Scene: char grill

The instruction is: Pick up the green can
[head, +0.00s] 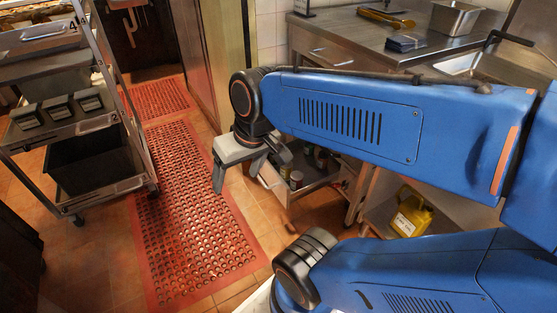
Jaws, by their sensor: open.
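My gripper (248,170) is open and empty, hanging at the end of my blue arm in the middle of the head view. Its fingers point down near the left front of an open drawer (310,184) under the steel counter. A small can (296,180) with a pale greenish top stands in the drawer, just right of and below the gripper. It looks upright, but it is too small to be sure it is the green can. More cans or jars (321,156) stand deeper in the drawer, partly hidden by my arm and in shadow.
A steel counter (355,38) holds tongs (386,18), dark folded cloths (406,43) and a steel pan (455,17). A yellow container (411,213) sits on a low shelf at right. A wheeled rack (136,130) stands left. The red floor mat (190,225) is clear.

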